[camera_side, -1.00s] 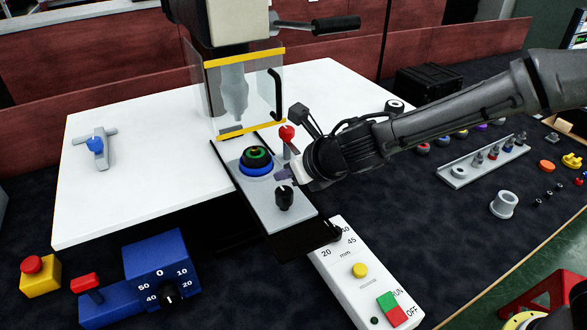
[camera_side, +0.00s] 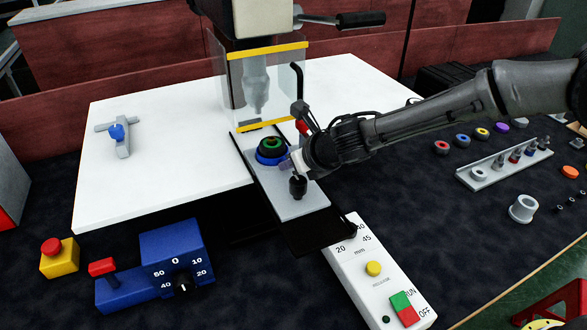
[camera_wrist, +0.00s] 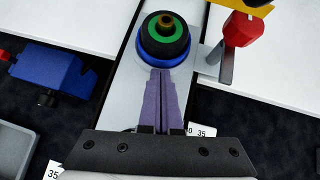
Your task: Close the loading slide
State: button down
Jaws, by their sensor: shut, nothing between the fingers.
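The loading slide (camera_side: 306,208) is a grey plate on a black rail (camera_side: 322,238). It sticks out toward the front from under the clear guard (camera_side: 237,92), and a black knob (camera_side: 298,187) stands near its front end. A blue holder (camera_side: 268,160) on the slide carries a black and green ring part (camera_side: 270,143), just in front of the guard. My gripper (camera_side: 285,165) is shut and empty, low over the slide between knob and holder. In the wrist view, its purple fingertips (camera_wrist: 160,75) reach the near edge of the blue holder (camera_wrist: 145,52); contact is unclear.
A red-knobbed lever (camera_wrist: 240,30) stands close at the slide's right. The white control box (camera_side: 352,262) lies in front, the blue dial box (camera_side: 172,255) and yellow stop-button box (camera_side: 60,262) at left. The white table (camera_side: 165,185) is mostly clear. A part tray (camera_side: 490,172) is at right.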

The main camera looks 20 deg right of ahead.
aim_at(282, 151)
jog(key=shift+w, duration=2.35)
jog(key=shift+s, duration=0.1)
